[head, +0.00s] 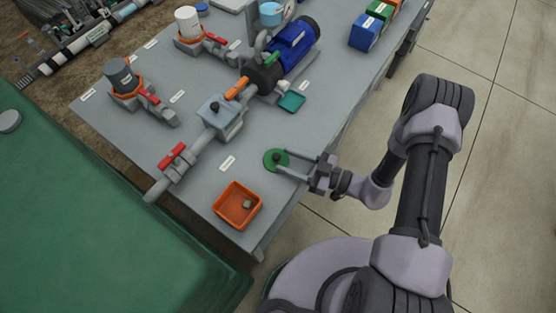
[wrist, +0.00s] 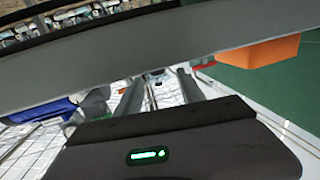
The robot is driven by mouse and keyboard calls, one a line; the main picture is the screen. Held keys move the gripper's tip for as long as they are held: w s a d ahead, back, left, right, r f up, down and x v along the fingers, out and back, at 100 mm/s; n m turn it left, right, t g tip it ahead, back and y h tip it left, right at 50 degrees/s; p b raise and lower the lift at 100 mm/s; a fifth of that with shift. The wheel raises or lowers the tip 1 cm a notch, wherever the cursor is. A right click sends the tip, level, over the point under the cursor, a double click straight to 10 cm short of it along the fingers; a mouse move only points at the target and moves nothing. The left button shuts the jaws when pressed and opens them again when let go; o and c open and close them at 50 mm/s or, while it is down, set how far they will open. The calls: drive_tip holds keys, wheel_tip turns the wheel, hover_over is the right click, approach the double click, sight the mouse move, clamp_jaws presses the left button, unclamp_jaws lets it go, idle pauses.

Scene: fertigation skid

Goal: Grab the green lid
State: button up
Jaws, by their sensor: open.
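The green lid (head: 268,161) is a flat round disc with a dark knob on top. It lies on the grey bench, near its front edge, in the head view. My gripper (head: 283,162) is open, low over the bench, and reaches in from the right. Its two fingers extend over the lid, apparently one on each side of the knob. I cannot tell whether they touch it. In the wrist view both fingers of my gripper (wrist: 158,78) show spread apart with a gap between. The lid is not clearly visible there.
An orange tray (head: 223,210) with a small grey piece stands nearby on the bench. A teal dish (head: 291,102) is farther back. A green tank (head: 90,230) stands left.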

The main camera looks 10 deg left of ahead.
sight(273, 155)
drive_tip(key=shift+x, duration=1.05)
drive_tip(key=b+x, duration=0.1)
drive_tip(key=x, duration=0.1)
drive_tip(key=b+x, duration=0.1)
drive_tip(key=x, duration=0.2)
drive_tip(key=shift+w+a+f, duration=0.1)
drive_tip(key=shift+w+f, duration=0.05)
drive_tip(key=shift+f, duration=0.1)
drive_tip(key=shift+r, duration=0.1)
clamp_jaws()
